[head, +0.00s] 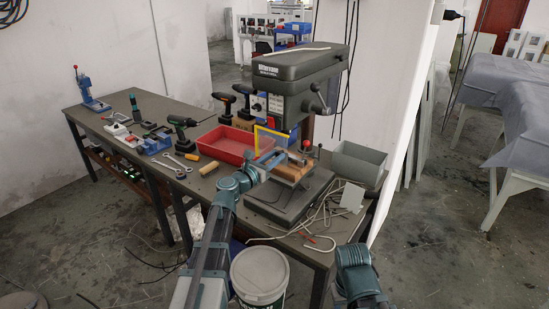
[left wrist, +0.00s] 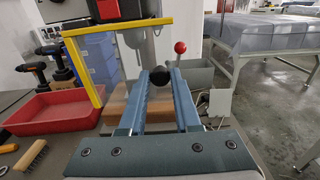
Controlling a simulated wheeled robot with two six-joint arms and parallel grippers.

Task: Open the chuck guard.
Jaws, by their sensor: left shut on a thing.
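The chuck guard (head: 256,136) is a yellow frame with a clear pane, standing in front of the chuck below the dark drill press head (head: 290,78). In the left wrist view the yellow frame (left wrist: 84,72) shows its left post and top bar, upright. My left gripper (head: 277,157) reaches in from the front at the guard. In the left wrist view its two blue fingers (left wrist: 160,85) are shut on a round black knob (left wrist: 159,73) between their tips. How the knob joins the guard is hidden.
A red tray (head: 225,145) lies left of the press, with power drills behind it. A wooden block (head: 296,170) sits under the chuck. A red-knobbed lever (left wrist: 180,48) stands close to the right finger. A grey bin (head: 358,165) and loose rods are at right.

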